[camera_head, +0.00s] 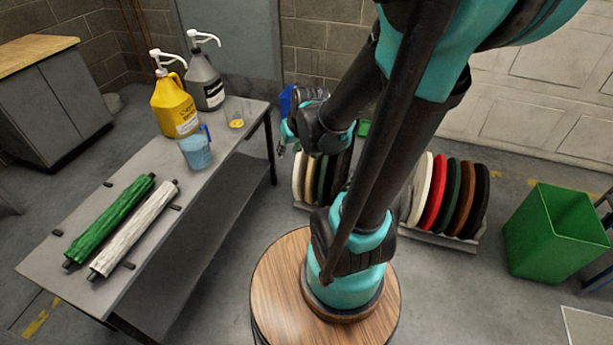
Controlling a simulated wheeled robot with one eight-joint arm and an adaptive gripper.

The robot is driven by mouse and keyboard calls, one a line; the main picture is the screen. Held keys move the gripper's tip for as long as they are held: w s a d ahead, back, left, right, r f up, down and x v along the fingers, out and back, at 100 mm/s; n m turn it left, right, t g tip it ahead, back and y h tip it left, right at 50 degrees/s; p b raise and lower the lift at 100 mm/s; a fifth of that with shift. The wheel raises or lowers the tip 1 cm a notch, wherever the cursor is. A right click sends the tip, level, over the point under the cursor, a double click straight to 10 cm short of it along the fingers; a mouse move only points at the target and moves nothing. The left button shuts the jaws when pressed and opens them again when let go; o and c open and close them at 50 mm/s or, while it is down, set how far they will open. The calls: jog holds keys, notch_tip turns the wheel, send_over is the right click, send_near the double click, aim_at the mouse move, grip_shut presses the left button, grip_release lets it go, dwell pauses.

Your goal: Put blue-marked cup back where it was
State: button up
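A clear cup with blue on it (196,152) stands upright on the grey table (150,181), in front of the yellow jug. A smaller clear cup with yellow in or on it (236,121) stands farther back, near the table's right edge. My gripper (281,149) is to the right of the table's far end, apart from both cups in the picture. It is small and dark here, so its finger opening cannot be made out. I see nothing held in it.
A yellow pump jug (173,106) and a grey pump jug (207,83) stand at the table's back. Green (110,220) and white (135,228) rolls lie at its front. Racked coloured pads (450,197) and a green bin (555,235) stand right, on the floor.

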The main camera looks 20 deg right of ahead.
jog(key=s+d+f+m+g+h, duration=0.1)
jog(key=s+d+f, duration=0.1)
jog(key=s, duration=0.8)
jog(key=shift+d+f, duration=0.2)
jog(key=shift+f, duration=0.1)
dwell(0.4)
